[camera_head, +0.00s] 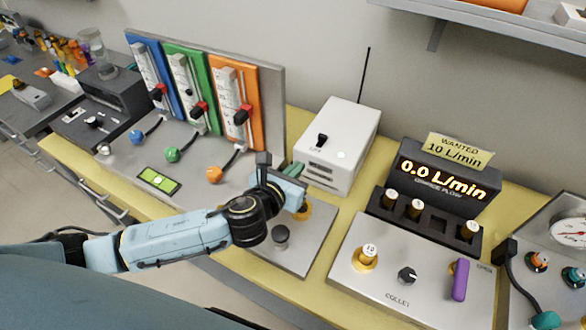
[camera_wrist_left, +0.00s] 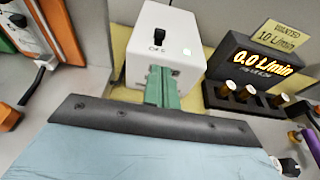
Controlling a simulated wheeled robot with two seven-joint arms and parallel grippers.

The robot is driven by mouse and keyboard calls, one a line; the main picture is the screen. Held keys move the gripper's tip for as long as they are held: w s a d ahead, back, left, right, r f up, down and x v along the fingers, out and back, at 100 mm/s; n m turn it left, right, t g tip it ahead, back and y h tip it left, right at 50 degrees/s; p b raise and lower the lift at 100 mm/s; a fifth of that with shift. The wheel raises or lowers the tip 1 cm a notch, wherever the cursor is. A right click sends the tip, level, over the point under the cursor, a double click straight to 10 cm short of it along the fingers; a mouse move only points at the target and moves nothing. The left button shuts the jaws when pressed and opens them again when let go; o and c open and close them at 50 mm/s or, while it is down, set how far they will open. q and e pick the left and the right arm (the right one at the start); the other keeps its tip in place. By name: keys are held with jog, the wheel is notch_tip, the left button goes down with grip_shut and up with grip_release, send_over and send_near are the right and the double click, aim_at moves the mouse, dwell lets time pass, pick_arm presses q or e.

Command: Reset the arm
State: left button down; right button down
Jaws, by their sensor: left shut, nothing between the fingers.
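My left arm comes in from the left in the head view, and its gripper (camera_head: 293,172) is over the panel in front of the white switch box (camera_head: 340,147). The green fingers are together and hold nothing. In the left wrist view, the fingers (camera_wrist_left: 161,88) point at the front of the white box (camera_wrist_left: 160,40). I cannot tell whether they touch it. The box has a black rocker switch and a lit green lamp. My right gripper is not in view.
Left stands a board with blue, green and orange flow meters (camera_head: 237,108). Right is a display (camera_head: 440,175) reading 0.0 L/min, with a note saying WANTED 10 L/min. In front of it is a collet panel (camera_head: 400,300) with a purple lever (camera_head: 460,280).

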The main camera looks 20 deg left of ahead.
pick_arm(q)
jog(key=shift+s+r, duration=0.15)
jog(key=shift+s, duration=0.3)
